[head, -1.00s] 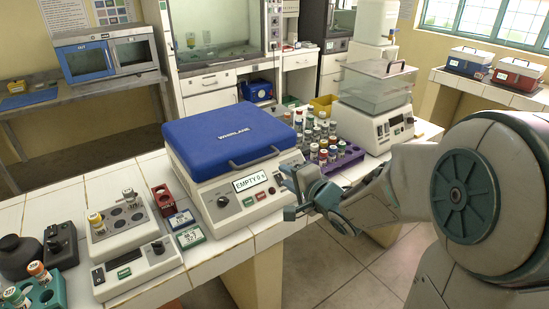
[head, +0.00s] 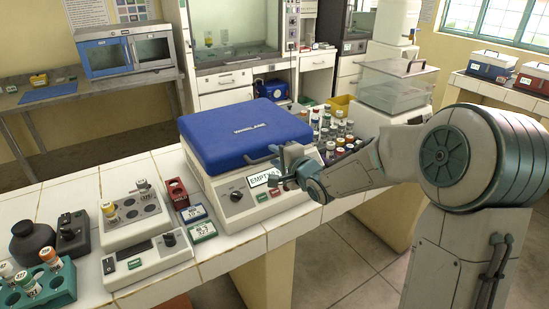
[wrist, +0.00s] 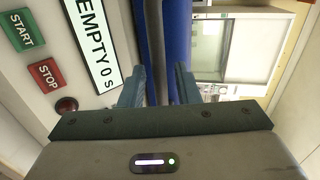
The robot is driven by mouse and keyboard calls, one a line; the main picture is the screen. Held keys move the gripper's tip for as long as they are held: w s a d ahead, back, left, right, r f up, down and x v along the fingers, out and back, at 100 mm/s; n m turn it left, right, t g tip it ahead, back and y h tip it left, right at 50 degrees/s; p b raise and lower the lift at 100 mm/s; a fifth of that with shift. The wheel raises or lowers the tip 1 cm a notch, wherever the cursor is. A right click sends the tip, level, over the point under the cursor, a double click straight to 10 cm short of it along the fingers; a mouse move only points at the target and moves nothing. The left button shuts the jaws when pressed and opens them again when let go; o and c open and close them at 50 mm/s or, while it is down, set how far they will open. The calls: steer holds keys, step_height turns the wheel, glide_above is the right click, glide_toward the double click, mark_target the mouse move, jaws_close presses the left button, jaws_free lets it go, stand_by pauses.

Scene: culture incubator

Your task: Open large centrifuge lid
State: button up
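The large centrifuge (head: 222,190) stands on the tiled bench with its blue lid (head: 240,130) shut. A dark bar handle (head: 262,156) runs along the lid's front edge. My gripper (head: 274,166) is at the right part of that front edge, just before the handle and above the display. In the wrist view, my gripper's two fingers (wrist: 158,88) are apart, with the handle bar (wrist: 152,45) showing between them. I cannot tell whether the fingers touch it. The display (wrist: 93,42) reads EMPTY 0 s. It sits beside green START and red STOP buttons (wrist: 47,75).
A rack of capped tubes (head: 340,140) stands close to the right of the centrifuge. A clear-walled bath (head: 395,88) is farther right. A small block device (head: 140,225), a red rack (head: 177,193) and timers (head: 198,222) lie to the left. The space above the lid is clear.

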steer(key=shift+w+a, duration=0.25)
steer(key=shift+w, duration=0.1)
steer(key=shift+c, duration=0.3)
jaws_close()
